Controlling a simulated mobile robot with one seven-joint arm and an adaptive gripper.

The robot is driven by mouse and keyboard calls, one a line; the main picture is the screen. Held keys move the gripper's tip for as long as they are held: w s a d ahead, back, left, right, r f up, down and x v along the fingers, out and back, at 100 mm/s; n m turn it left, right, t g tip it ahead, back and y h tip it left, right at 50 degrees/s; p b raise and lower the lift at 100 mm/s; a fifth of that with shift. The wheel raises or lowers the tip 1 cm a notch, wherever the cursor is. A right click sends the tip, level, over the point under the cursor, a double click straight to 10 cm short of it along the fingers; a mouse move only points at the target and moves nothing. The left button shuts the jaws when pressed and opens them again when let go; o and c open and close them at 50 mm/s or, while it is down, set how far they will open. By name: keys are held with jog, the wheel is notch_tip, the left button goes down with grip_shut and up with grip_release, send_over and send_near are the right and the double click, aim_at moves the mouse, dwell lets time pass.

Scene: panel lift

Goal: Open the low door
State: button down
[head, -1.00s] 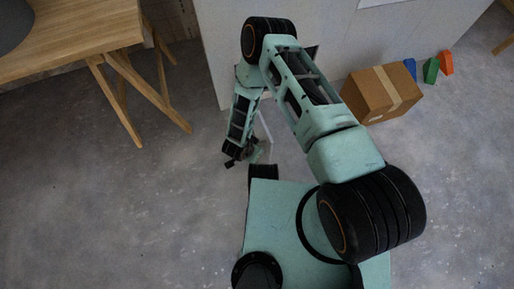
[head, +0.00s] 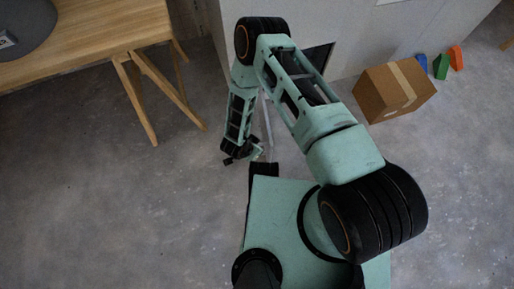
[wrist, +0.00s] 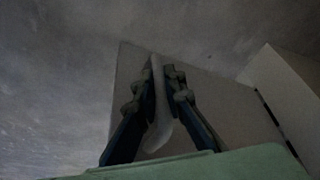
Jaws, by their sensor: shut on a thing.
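The low door (wrist: 215,105) is a pale panel that fills the middle of the wrist view. My gripper (wrist: 159,75) is shut on its light, upright handle (wrist: 157,110), one dark finger on each side. In the head view my gripper (head: 241,153) is low, near the floor in front of my base. The door (head: 267,122) shows there only as a thin pale strip beside my forearm and stands swung out from the cabinet (head: 350,32). A dark opening (head: 319,59) shows in the cabinet front, partly hidden by my arm.
A wooden table (head: 90,35) with a grey round object (head: 22,25) stands at the left. A cardboard box (head: 395,92) sits on the floor right of my arm. Blue, green (head: 441,66) and orange blocks lie behind it. The floor at left is clear.

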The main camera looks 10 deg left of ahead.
jog(key=shift+a, duration=0.3)
jog(key=c, duration=2)
grip_release()
jog(key=v, duration=1.2)
